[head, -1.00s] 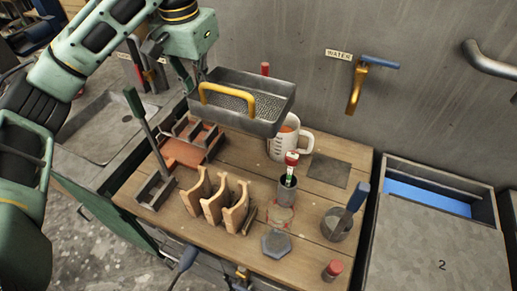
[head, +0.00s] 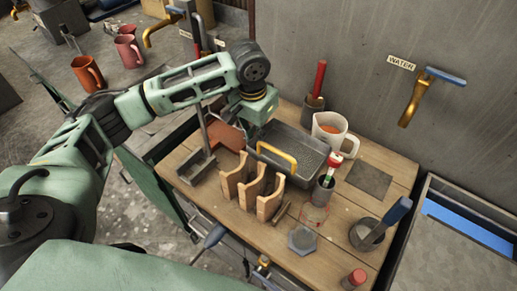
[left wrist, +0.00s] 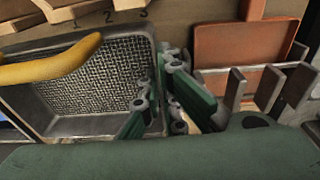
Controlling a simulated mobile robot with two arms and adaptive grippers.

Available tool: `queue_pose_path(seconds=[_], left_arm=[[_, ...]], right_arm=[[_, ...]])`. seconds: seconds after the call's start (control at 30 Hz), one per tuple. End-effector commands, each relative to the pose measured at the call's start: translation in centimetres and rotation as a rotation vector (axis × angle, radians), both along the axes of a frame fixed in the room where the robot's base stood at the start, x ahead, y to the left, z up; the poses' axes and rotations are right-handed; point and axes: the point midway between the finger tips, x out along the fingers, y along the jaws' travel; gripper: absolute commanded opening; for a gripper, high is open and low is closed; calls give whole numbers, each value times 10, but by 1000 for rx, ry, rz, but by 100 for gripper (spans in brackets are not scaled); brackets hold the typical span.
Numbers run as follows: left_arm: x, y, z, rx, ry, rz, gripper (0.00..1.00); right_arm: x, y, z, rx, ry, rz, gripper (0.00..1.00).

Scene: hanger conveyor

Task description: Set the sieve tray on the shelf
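The sieve tray (head: 312,150) is a grey rectangular metal tray with a mesh floor and a yellow handle. In the head view it is low over the back of the wooden worktop (head: 345,215), behind the wooden rack; I cannot tell whether it touches the wood. In the left wrist view the tray (left wrist: 105,85) fills the left side. My left gripper (head: 250,122) is at the tray's left end. In the left wrist view its fingers (left wrist: 158,82) straddle the tray's side wall and appear closed on it. No shelf is clearly identifiable. My right gripper is out of view.
A wooden rack (head: 268,200) stands in front of the tray. A white mug (head: 330,130), a red-handled tool (head: 318,78) and a small cup (head: 324,192) are close to it. A flat dark plate (head: 369,180) lies right.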

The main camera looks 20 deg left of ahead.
Motion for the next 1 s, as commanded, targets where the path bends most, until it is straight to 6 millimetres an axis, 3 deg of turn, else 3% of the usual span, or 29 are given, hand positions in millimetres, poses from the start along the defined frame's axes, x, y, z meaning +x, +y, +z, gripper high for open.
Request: queue_pose_path(seconds=[0.1, 0.33, 0.57, 0.97, 1.0], left_arm=[[0, 0, -21, -1, 0, 1, 0], [1, 0, -42, -1, -1, 2, 0], [1, 0, -73, -1, -2, 1, 0], [1, 0, -79, -1, -2, 1, 0], [0, 0, -80, 0, -1, 1, 4]], right_arm=[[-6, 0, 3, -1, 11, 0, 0], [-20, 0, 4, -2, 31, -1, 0], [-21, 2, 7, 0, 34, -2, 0], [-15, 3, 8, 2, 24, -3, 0], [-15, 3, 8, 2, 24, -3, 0]])
